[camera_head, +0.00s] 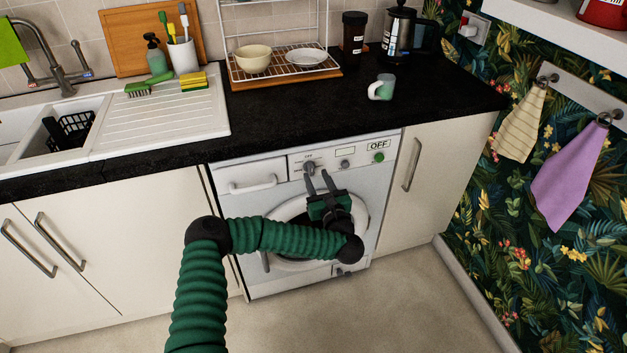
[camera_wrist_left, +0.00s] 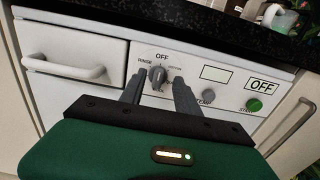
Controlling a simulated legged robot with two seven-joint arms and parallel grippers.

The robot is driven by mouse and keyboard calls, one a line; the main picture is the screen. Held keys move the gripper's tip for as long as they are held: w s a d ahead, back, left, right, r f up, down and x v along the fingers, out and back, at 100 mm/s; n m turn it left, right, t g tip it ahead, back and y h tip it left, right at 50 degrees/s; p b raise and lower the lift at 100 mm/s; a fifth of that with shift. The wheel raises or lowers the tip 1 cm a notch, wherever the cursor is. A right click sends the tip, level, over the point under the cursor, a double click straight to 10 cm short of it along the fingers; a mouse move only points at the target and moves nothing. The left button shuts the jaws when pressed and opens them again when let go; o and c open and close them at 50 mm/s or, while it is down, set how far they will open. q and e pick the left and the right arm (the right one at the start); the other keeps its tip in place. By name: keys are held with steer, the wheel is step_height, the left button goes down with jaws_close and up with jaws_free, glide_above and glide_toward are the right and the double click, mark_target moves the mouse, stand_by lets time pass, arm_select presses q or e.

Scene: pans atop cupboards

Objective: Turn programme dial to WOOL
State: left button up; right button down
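The washing machine (camera_head: 232,207) stands under the black worktop. Its programme dial (camera_wrist_left: 157,77) is a grey knob near the middle of the white panel, and it also shows in the head view (camera_head: 308,168). OFF is printed above it and RINSE to its left; the label on its right is too small to read, and no WOOL label is legible. My left gripper (camera_head: 317,176) is open in front of the panel. In the wrist view its fingertips (camera_wrist_left: 159,75) lie on either side of the dial; I cannot tell if they touch it. My right gripper is not in view.
Right of the dial are the TEMP knob (camera_wrist_left: 207,96), a blank display (camera_wrist_left: 215,74), an OFF sign (camera_wrist_left: 262,85) and a green START button (camera_wrist_left: 254,104). The detergent drawer handle (camera_wrist_left: 68,69) is to the left. The worktop edge (camera_head: 300,147) overhangs the panel.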

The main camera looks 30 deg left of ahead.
mark_target(312, 168)
arm_select(q)
steer(key=x, duration=0.3)
steer(key=shift+w+a, duration=0.25)
steer(key=shift+a, duration=0.05)
jaws_close()
